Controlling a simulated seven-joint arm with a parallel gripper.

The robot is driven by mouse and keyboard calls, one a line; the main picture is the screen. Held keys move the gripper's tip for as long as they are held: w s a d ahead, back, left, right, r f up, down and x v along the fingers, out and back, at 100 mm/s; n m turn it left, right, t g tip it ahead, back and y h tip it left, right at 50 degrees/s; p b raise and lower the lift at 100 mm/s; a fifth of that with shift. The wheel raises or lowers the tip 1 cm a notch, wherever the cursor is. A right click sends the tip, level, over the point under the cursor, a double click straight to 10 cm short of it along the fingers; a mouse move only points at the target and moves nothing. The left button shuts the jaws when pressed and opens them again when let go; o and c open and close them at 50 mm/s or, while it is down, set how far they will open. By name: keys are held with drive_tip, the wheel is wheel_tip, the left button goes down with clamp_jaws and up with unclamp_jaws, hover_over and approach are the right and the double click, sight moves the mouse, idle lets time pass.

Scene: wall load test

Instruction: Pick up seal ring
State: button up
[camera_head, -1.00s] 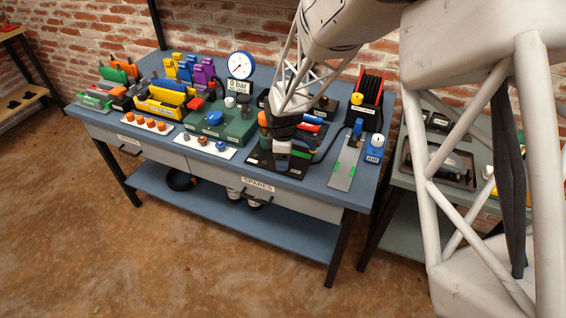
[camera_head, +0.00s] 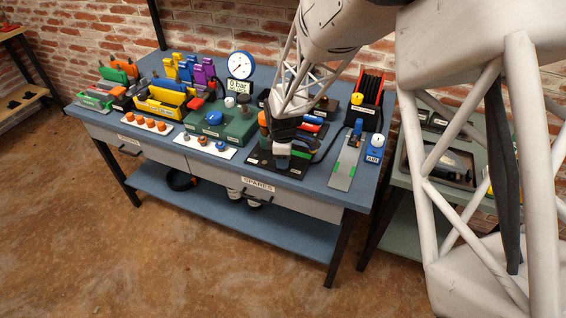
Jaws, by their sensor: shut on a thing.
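My gripper (camera_head: 283,150) is over the black board (camera_head: 262,160) at the front right of the blue bench, its dark body pointing down. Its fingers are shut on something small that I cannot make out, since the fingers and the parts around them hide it. I cannot pick out a seal ring for certain in this view. White strips with small fittings (camera_head: 205,142) and orange caps (camera_head: 150,123) lie to the left, apart from my gripper.
A green box with a blue knob (camera_head: 214,118) and a pressure gauge (camera_head: 241,65) stand left of my gripper. A grey plate (camera_head: 345,165) and a blue block (camera_head: 374,147) lie to the right. A black coil (camera_head: 181,180) is on the lower shelf.

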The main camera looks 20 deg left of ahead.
drive_tip(key=shift+r, duration=0.1)
drive_tip(key=shift+c, duration=0.3)
drive_tip(key=shift+r, duration=0.65)
wheel_tip(320, 180, up, 2)
drive_tip(key=shift+r, duration=0.15)
drive_tip(key=s+d+r, duration=0.1)
drive_tip(key=s+d, duration=0.8)
drive_tip(key=s, duration=0.3)
drive_tip(key=shift+s+d, duration=0.35)
drive_tip(key=shift+w+r, duration=0.1)
drive_tip(key=shift+r, duration=0.05)
drive_tip(key=w+d+r+m, duration=0.4)
drive_tip(key=w+d+m, duration=0.15)
drive_tip(key=w, duration=0.65)
drive_tip(key=w+d+r+m, duration=0.45)
drive_tip(key=w+d, duration=0.25)
drive_tip(key=w, duration=0.5)
drive_tip(key=w+d+r+m, duration=0.3)
drive_tip(key=w+d+m, duration=0.1)
drive_tip(key=d, duration=0.3)
drive_tip(key=w+d+r+m, duration=0.3)
drive_tip(key=w+d, duration=0.4)
drive_tip(key=d, duration=0.1)
drive_tip(key=w+d+r+m, duration=0.3)
drive_tip(key=w+d+m, duration=0.1)
drive_tip(key=d, duration=0.4)
drive_tip(key=shift+w+d+r+m, duration=0.2)
drive_tip(key=shift+w+m, duration=0.1)
drive_tip(key=shift+w, duration=0.35)
